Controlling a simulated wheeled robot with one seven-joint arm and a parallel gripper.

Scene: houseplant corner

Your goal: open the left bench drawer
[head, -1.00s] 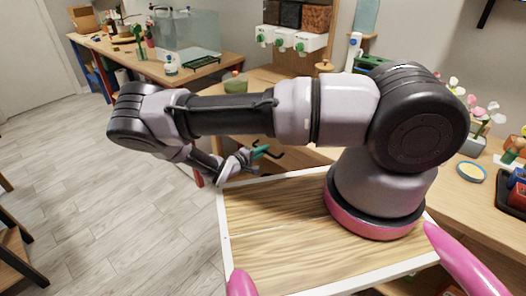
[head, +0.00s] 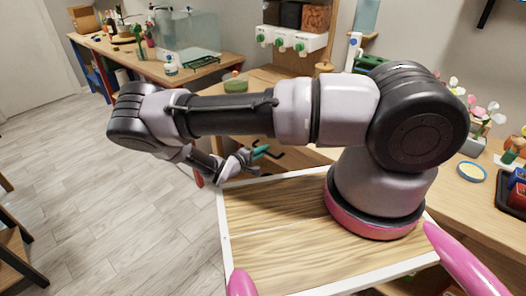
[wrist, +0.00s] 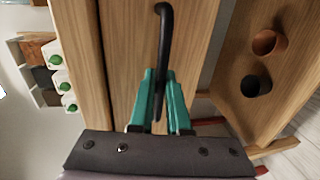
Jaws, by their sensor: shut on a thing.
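The drawer front (wrist: 120,45) is a wooden panel that fills the middle of the wrist view. Its black bar handle (wrist: 165,30) runs down between my green fingers. My gripper (wrist: 161,98) is shut on this handle. In the head view, my gripper (head: 260,152) is at the bench front beyond my wooden deck, with part of the black handle (head: 274,152) showing beside it. My arm hides much of the drawer front there, and I cannot tell whether the drawer is out at all.
Brown (wrist: 269,42) and black (wrist: 256,85) pots are beside the drawer front in the wrist view. Dispensers with green knobs (head: 281,42) hang above the bench (head: 262,80). A glass tank (head: 190,38) stands on the far-left table. The floor (head: 95,190) at left is clear.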

